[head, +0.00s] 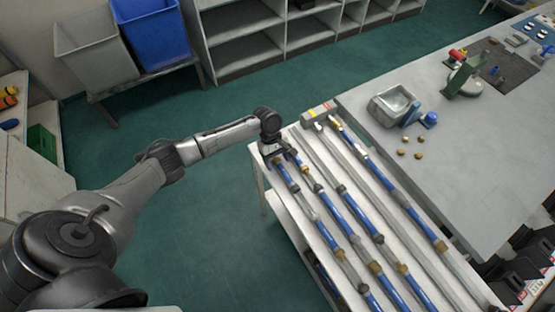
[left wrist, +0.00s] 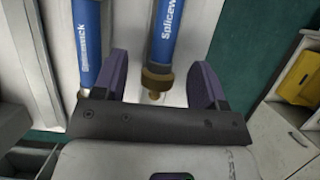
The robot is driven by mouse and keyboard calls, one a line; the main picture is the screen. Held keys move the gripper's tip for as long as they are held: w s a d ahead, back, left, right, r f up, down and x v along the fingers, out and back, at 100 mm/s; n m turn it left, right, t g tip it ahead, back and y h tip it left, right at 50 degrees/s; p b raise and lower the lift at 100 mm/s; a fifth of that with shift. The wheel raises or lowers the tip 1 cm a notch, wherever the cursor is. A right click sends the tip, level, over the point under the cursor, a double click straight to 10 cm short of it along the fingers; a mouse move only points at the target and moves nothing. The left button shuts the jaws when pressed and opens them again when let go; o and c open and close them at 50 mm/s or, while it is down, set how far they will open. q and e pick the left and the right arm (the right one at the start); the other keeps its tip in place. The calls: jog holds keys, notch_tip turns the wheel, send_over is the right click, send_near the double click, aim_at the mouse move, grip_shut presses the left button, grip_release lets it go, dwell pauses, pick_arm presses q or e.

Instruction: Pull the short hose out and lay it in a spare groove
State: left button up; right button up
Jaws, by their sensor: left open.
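Several blue hoses with brass end fittings lie lengthwise in a pale grooved rack (head: 449,284); one long blue hose (head: 374,172) lies toward its right side. I cannot tell for certain which is the short hose. My left gripper (head: 278,156) is over the rack's far left end, open. In the left wrist view its two dark fingers (left wrist: 158,82) stand either side of the brass-ended tip of a blue hose (left wrist: 165,38), with gaps on both sides. A second blue hose (left wrist: 87,42) lies outside the left finger. My right gripper is not in view.
A grey worktop (head: 455,165) adjoins the rack on the right, with a metal tray (head: 393,105) and a few brass pieces. Grey and blue bins (head: 152,32) and shelves stand at the back. Open green floor lies left of the rack.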

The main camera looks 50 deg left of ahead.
pick_arm(q)
jog(key=p+v, duration=0.2)
jog(key=v, duration=1.1)
jog(key=shift+a+r, duration=0.15)
jog(key=shift+r, duration=0.1)
jog(key=shift+w, duration=0.1)
